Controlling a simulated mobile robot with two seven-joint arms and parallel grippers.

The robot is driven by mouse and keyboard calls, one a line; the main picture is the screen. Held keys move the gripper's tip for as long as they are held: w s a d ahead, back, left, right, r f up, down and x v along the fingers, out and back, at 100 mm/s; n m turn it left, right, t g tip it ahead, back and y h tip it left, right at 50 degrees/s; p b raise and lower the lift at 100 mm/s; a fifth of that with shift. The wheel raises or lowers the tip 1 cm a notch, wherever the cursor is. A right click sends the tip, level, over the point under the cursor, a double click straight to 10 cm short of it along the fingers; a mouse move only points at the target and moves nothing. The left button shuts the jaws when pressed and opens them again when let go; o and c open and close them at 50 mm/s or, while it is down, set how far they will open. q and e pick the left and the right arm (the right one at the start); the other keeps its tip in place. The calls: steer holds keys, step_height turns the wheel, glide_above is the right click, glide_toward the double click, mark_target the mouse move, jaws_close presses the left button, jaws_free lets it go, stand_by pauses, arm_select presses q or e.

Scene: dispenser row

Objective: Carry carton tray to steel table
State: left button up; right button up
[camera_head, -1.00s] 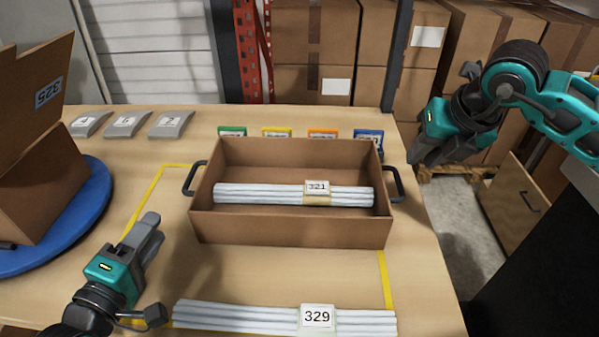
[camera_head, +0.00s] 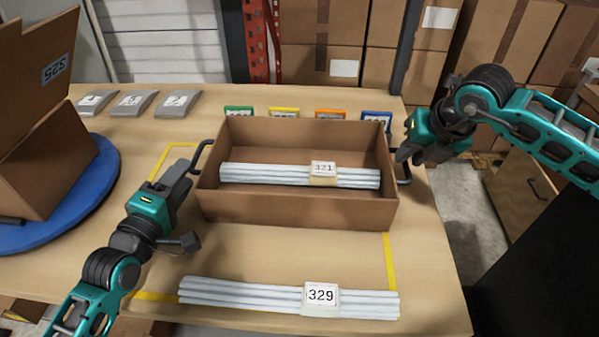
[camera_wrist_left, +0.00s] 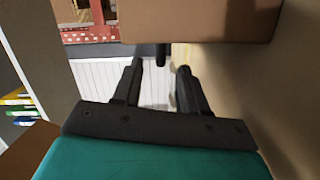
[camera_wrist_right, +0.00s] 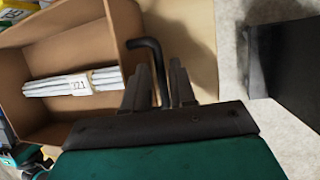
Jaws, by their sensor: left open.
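The brown carton tray (camera_head: 300,211) stands on the wooden table, with a dark handle at each end and a bundle of white rods (camera_head: 250,173) labelled 321 inside. My left gripper (camera_head: 181,172) is open beside the left handle (camera_head: 200,154). In the left wrist view that handle (camera_wrist_left: 161,55) shows ahead of the gap between the fingers (camera_wrist_left: 158,70). My right gripper (camera_head: 405,157) is at the right handle (camera_head: 405,175). In the right wrist view this handle (camera_wrist_right: 148,46) runs between its fingers (camera_wrist_right: 160,65); whether they grip it is unclear. I cannot identify a steel table.
Another rod bundle (camera_head: 240,292), labelled 329, lies in front of the tray. A carton (camera_head: 45,160) on a blue round plate (camera_head: 88,195) stands at left. Coloured labels (camera_head: 285,112) line the back. A dark block (camera_head: 530,260) stands right, across a floor gap.

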arm_select(q)
steer(key=shift+x, duration=2.65)
arm_select(e)
steer(key=shift+x, duration=2.6)
arm_select(q)
steer(key=c, duration=0.4)
arm_select(e)
steer(key=c, duration=0.5)
arm_select(q)
jaws_close()
arm_select(e)
jaws_close()
